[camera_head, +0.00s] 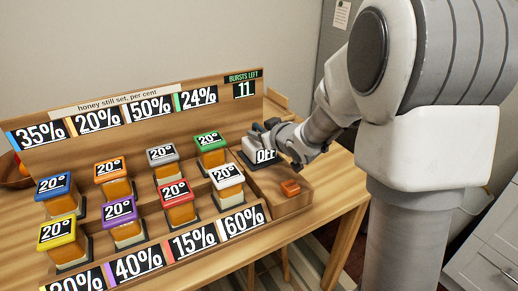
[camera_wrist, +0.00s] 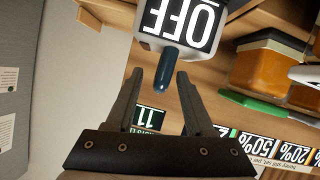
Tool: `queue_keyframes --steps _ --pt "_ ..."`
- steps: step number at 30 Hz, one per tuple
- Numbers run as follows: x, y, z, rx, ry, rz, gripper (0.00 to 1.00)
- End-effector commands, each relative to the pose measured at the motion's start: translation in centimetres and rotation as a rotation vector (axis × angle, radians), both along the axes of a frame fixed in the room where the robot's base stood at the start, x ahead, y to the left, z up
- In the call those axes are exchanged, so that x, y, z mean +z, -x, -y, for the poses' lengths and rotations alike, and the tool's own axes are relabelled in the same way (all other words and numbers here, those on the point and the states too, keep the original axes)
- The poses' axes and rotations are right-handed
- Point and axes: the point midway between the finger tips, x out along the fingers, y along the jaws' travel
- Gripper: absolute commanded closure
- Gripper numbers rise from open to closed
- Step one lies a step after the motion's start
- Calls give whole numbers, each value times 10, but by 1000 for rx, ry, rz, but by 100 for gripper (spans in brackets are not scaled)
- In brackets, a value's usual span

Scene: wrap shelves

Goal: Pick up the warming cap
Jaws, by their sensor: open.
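The warming cap (camera_head: 262,156) is a pale block with a black "OFF" label, at the right end of the wooden shelf unit. In the wrist view the cap (camera_wrist: 184,22) is at the top, with a dark blue rounded handle (camera_wrist: 166,72) pointing toward my gripper. My gripper (camera_head: 268,129) is at the cap in the head view and hides part of it. In the wrist view my gripper (camera_wrist: 161,76) is open, with the handle between or just beyond its fingertips. I cannot tell whether either finger touches it.
Several honey jars with coloured lids reading 20° stand in two rows, including a green-lidded one (camera_head: 210,147) nearest the cap. A sign (camera_head: 243,87) reads "BURSTS LEFT 11". The table's right edge is close.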

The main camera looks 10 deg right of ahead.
Motion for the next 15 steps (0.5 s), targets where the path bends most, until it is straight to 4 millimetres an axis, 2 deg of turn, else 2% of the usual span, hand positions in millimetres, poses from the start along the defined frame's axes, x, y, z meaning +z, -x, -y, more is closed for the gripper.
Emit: queue_keyframes --steps 5,13,14,15 --pt "0 0 0 0 0 0 47" --pt "0 0 0 0 0 0 95" --pt "0 0 0 0 0 0 100" --pt "0 0 0 0 0 0 100"
